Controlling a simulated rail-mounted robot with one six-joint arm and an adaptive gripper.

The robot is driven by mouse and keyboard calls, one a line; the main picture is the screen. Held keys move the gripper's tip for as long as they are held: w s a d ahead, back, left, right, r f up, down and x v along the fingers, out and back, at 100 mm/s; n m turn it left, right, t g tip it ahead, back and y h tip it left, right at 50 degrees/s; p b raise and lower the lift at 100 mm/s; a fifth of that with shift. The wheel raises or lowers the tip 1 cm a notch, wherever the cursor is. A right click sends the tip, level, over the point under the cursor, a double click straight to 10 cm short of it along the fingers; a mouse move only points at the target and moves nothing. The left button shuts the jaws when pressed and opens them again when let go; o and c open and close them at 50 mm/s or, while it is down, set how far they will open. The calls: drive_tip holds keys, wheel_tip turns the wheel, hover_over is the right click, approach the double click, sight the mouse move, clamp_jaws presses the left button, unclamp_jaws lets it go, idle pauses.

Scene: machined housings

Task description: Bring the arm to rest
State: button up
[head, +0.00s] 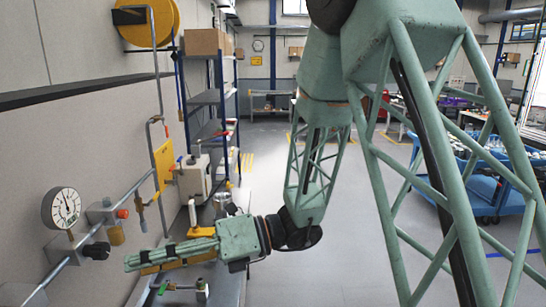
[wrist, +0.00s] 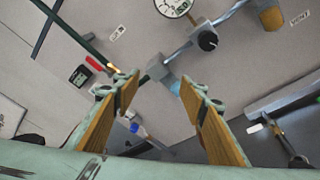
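My gripper (head: 133,262) is at the lower left of the head view, at the end of my pale green arm, with its fingers pointing left towards the wall piping. The arm is bent down and to the left. In the wrist view my gripper (wrist: 160,88) shows two fingers with tan pads standing well apart. I see nothing held between them. A grey pipe fitting (wrist: 168,75) appears beyond the fingertips; the gap to it cannot be told.
A round gauge (head: 67,208), a black knob (head: 97,251) and pipes line the left wall near my gripper. A shelf rack (head: 205,98) stands behind. Blue carts (head: 484,190) are at the right. The floor (head: 330,265) between is clear.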

drive_tip(key=s+d+f+n+h+b, duration=0.1)
drive_tip(key=s+d+n+h+b, duration=0.55)
drive_tip(key=s+d+n, duration=0.95)
drive_tip(key=s+d+f+n+t+h+b, duration=0.2)
drive_tip(key=d+n+t+h+b, duration=0.1)
drive_tip(key=d, duration=1.2)
drive_tip(key=s+d+f+n+t+h+b, duration=0.2)
drive_tip(key=d+n+t+h+b, duration=0.2)
drive_tip(key=d, duration=1.2)
drive_tip(key=shift+s+d+n+t+h, duration=0.15)
drive_tip(key=shift+s+n+t+h, duration=0.25)
drive_tip(key=shift+n+h, duration=0.8)
drive_tip(key=shift+w, duration=0.1)
